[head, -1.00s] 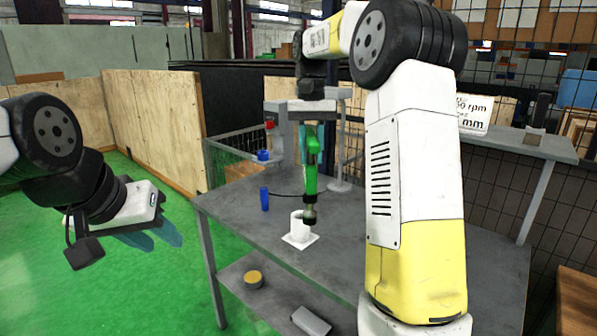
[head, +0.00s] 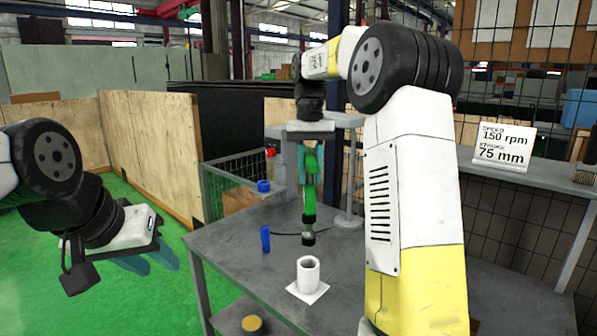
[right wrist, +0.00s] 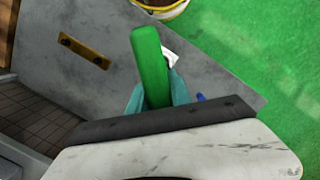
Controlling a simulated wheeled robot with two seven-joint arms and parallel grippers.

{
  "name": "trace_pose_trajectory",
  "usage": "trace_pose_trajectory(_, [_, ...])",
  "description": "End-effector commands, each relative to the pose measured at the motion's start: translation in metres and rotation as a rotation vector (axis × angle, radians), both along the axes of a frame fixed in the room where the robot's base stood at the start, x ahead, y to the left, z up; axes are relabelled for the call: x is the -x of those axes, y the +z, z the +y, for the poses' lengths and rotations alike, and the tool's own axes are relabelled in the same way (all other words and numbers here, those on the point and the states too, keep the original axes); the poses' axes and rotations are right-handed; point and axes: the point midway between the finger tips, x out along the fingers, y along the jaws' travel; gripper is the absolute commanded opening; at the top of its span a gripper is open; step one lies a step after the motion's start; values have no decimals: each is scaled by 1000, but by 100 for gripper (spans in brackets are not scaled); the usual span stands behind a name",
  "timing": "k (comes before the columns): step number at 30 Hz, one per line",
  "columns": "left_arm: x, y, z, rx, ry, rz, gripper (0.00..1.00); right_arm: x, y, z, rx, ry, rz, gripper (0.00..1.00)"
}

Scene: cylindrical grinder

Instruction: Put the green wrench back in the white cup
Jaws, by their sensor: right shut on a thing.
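The green wrench (head: 310,190) hangs upright from my right gripper (head: 309,165), with its dark and metal end pointing down. The gripper's teal fingers are shut on its upper part. In the right wrist view the green wrench (right wrist: 150,65) shows between the teal fingers. The white cup (head: 308,272) stands upright on a white square base on the grey table. In the head view the wrench's lower end appears above the cup's rim, apart from it; the depth between them is hard to judge. My left gripper (head: 146,262) is empty at the left, its fingers apart.
A blue cylinder (head: 265,238) stands on the grey table (head: 235,255), left of the cup. A blue round part (head: 263,186) is farther back. A yellow-topped round object (head: 252,323) is below the table's front. A sign (head: 503,147) stands on a shelf at right.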

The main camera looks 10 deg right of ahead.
Motion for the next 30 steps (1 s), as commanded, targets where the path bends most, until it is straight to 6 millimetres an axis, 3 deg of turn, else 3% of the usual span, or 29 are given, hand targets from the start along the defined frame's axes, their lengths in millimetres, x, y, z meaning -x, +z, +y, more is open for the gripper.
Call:
trace_pose_trajectory(18, [0,0,0,0,0,0,36,0,-48,0,0,-1,0,0])
trace_pose_trajectory(30, [0,0,0,0,0,0,36,0,-54,0,0,-1,-1,0])
